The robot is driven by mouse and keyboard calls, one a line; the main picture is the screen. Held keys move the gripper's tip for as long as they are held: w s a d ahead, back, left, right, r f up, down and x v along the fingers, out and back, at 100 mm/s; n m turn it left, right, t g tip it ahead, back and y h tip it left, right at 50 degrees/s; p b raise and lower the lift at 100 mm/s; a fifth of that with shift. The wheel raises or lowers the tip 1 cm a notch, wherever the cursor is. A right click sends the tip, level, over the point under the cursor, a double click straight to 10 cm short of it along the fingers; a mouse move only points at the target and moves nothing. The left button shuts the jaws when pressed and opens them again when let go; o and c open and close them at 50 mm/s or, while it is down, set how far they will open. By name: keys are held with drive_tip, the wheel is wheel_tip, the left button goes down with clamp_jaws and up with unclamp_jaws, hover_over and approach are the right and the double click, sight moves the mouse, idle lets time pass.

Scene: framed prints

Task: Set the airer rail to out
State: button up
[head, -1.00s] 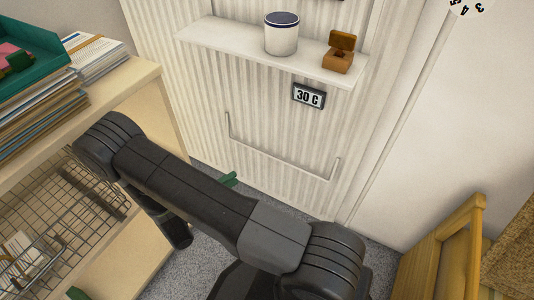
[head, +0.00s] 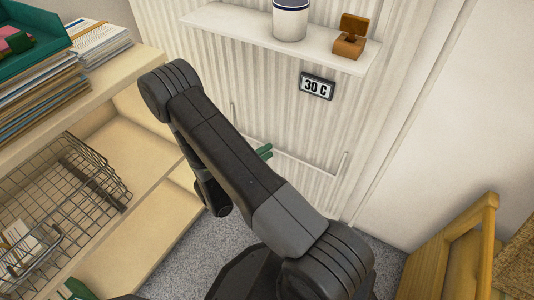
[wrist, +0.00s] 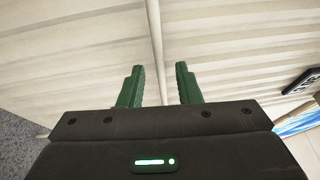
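The airer rail (head: 308,165) is a thin white U-shaped bar on the ribbed white wall panel, below the shelf. It looks close to the panel, but I cannot tell the exact gap. My gripper (head: 264,151) has green fingers, which show at the rail's left part, beyond my arm. My arm hides some of the rail. In the wrist view my gripper (wrist: 159,68) is open. A pale bar that looks like the rail (wrist: 155,35) runs lengthwise between the two fingers, with no clear contact.
A white shelf (head: 240,25) above holds a white canister (head: 290,20) and a small brown box (head: 350,38). A "30 C" sign (head: 317,86) hangs between shelf and rail. A wooden unit with a wire basket (head: 65,200) stands left; a wooden chair-like piece (head: 450,245) stands right.

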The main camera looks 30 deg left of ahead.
drive_tip(key=shift+w+d+r, duration=0.1)
drive_tip(key=shift+w+d, duration=0.15)
drive_tip(key=shift+w, duration=0.2)
clamp_jaws()
drive_tip(key=shift+s+r, duration=0.1)
